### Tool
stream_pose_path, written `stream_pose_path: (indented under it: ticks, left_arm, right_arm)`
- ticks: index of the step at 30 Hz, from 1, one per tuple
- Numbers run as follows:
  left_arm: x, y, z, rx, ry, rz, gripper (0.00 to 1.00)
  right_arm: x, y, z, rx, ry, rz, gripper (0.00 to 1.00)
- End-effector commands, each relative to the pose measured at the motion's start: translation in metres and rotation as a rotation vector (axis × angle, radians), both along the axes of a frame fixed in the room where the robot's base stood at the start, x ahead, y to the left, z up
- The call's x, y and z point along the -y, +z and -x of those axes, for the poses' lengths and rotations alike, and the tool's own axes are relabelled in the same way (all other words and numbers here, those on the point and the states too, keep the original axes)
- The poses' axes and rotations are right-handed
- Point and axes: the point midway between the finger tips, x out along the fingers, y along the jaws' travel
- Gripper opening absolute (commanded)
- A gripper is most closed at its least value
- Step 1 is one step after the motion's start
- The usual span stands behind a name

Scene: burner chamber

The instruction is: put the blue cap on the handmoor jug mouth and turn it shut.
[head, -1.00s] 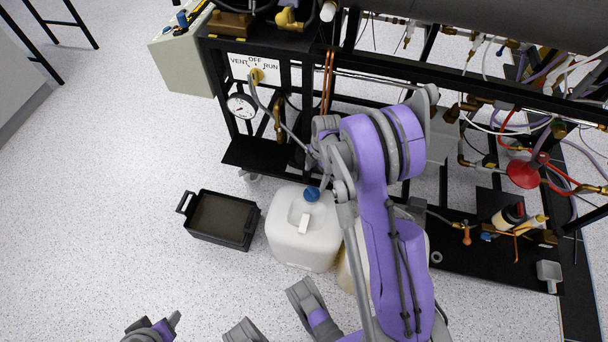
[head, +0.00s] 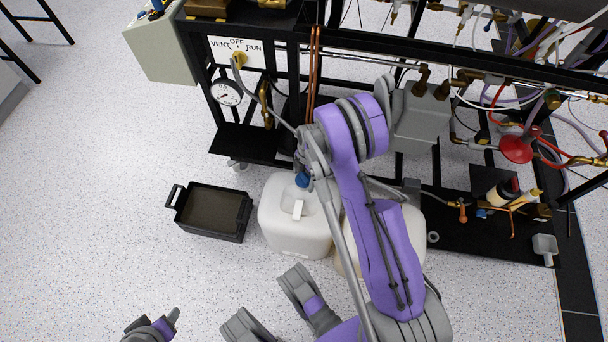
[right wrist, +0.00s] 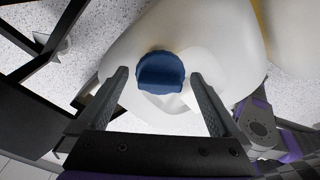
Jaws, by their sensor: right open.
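The blue cap (head: 303,180) sits at the mouth on top of a white jug (head: 290,232) on the floor. Whether it is screwed down I cannot tell. My right gripper (head: 306,170) is above the cap, and my arm partly hides it in the head view. In the right wrist view the blue cap (right wrist: 161,73) shows between the two spread fingers of my right gripper (right wrist: 160,78), with a gap on each side. The jug (right wrist: 215,40) fills the view behind it. My left gripper (head: 165,325) is only partly in view at the bottom left, and its opening is unclear.
A second pale jug (head: 410,232) stands right of the first, mostly behind my arm. A black tray (head: 243,222) lies left of the jug. A black rig shelf (head: 245,143) and a gauge (head: 227,92) are behind. The floor at left is clear.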

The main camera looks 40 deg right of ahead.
Motion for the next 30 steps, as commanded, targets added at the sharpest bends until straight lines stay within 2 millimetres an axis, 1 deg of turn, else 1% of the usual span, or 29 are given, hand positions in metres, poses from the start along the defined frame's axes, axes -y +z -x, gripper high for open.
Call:
stream_pose_path:
  ticks: [2,3,8,9,11,15,16,28,30]
  left_arm:
    - [0.0000,0.0001,0.0000,0.000,0.000,0.000,0.58]
    - [0.0000,0.0001,0.0000,0.000,0.000,0.000,0.58]
    - [0.0000,0.0001,0.0000,0.000,0.000,0.000,0.58]
    - [0.0000,0.0001,0.0000,0.000,0.000,0.000,0.58]
    - [0.0000,0.0001,0.0000,0.000,0.000,0.000,0.58]
    - [0.0000,0.0001,0.0000,0.000,0.000,0.000,0.58]
    - [0.0000,0.0001,0.0000,0.000,0.000,0.000,0.58]
    - [0.0000,0.0001,0.0000,0.000,0.000,0.000,0.58]
    - [0.0000,0.0001,0.0000,0.000,0.000,0.000,0.58]
  right_arm:
    - [-0.0001,0.0002,0.0000,0.000,0.000,0.000,1.00]
    - [-0.0001,0.0002,0.0000,0.000,0.000,0.000,0.96]
    - [-0.0001,0.0003,0.0000,0.000,0.000,0.000,0.68]
    - [-0.0001,0.0003,0.0000,0.000,0.000,0.000,0.60]
    - [-0.0001,0.0003,0.0000,0.000,0.000,0.000,0.50]
    - [-0.0001,0.0003,0.0000,0.000,0.000,0.000,0.24]
    - [-0.0001,0.0004,0.0000,0.000,0.000,0.000,0.72]
    - [0.0000,0.0004,0.0000,0.000,0.000,0.000,0.00]
    - [0.0000,0.0004,0.0000,0.000,0.000,0.000,0.00]
